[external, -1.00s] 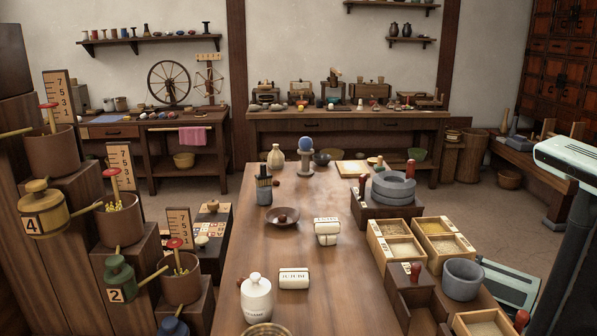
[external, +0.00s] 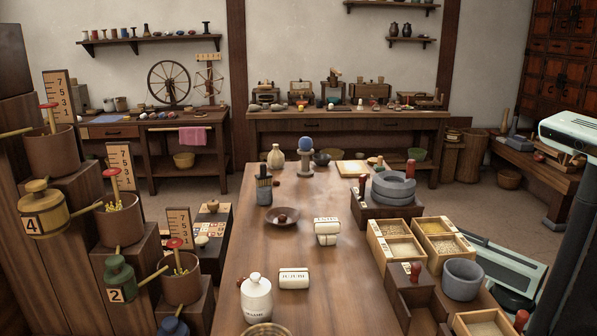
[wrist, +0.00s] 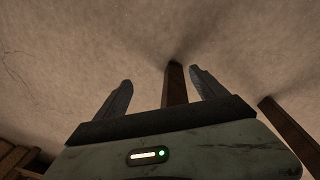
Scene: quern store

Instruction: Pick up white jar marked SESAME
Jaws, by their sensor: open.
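The white jar (external: 256,299) stands upright with its lid and round knob on near the front left of the long wooden table (external: 240,240) in the external view. Small dark lettering on its front looks like SESAME. My gripper (wrist: 160,84) shows in the wrist view, with its two fingers spread apart and nothing between them. It faces a plain wall and dark wooden posts, and no jar is in the wrist view. The gripper cannot be made out in the external view, where part of my body stands at the right edge.
A white cylinder (external: 293,279) lies right of the jar, with another pair of white cylinders (external: 327,232) behind it. Wooden grain boxes (external: 394,240) and a grey stone bowl (external: 463,279) line the table's right side. A woven rim (external: 266,330) is just in front of the jar.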

